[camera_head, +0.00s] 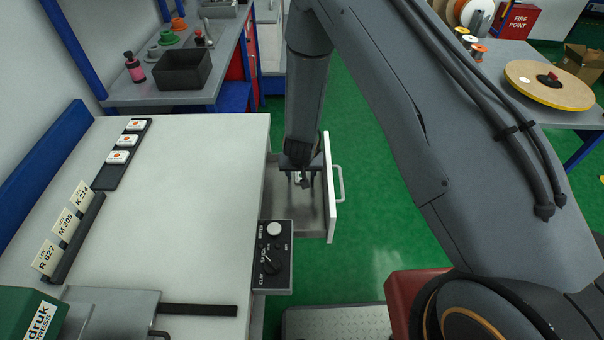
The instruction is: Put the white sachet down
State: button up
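A small white piece, probably the white sachet (297,176), shows at my gripper inside the open drawer (310,217). My gripper (304,181) points down into the drawer, near its far end. The fingers are dark and small, and partly cover the white piece. I cannot tell whether they are shut on it or apart from it, or whether it touches the drawer floor. Three white packets with red marks (124,141) lie in a row on a dark strip on the bench top.
The drawer front with its handle (341,184) stands out to the right of the white bench (190,215). A black control box (272,262) sits at the bench edge near the drawer. Upright label cards (66,224) stand at left. The middle of the bench is clear.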

jog(key=s+d+r, duration=0.2)
jog(key=s+r, duration=0.1)
jog(key=r, duration=0.5)
jog(key=s+d+r+g+y+b, duration=0.1)
jog(key=s+d+r, duration=0.25)
jog(key=r, duration=0.45)
jog(key=s+d+r, duration=0.1)
jog(key=s+r, duration=0.2)
jog(key=r, duration=0.5)
jog(key=s+d+r+g, duration=0.1)
jog(key=s+d+r, duration=0.6)
jog(key=s+d, duration=0.4)
jog(key=shift+s+r+g+h, duration=0.35)
jog(key=shift+s+g+h, duration=0.05)
jog(key=shift+s, duration=0.3)
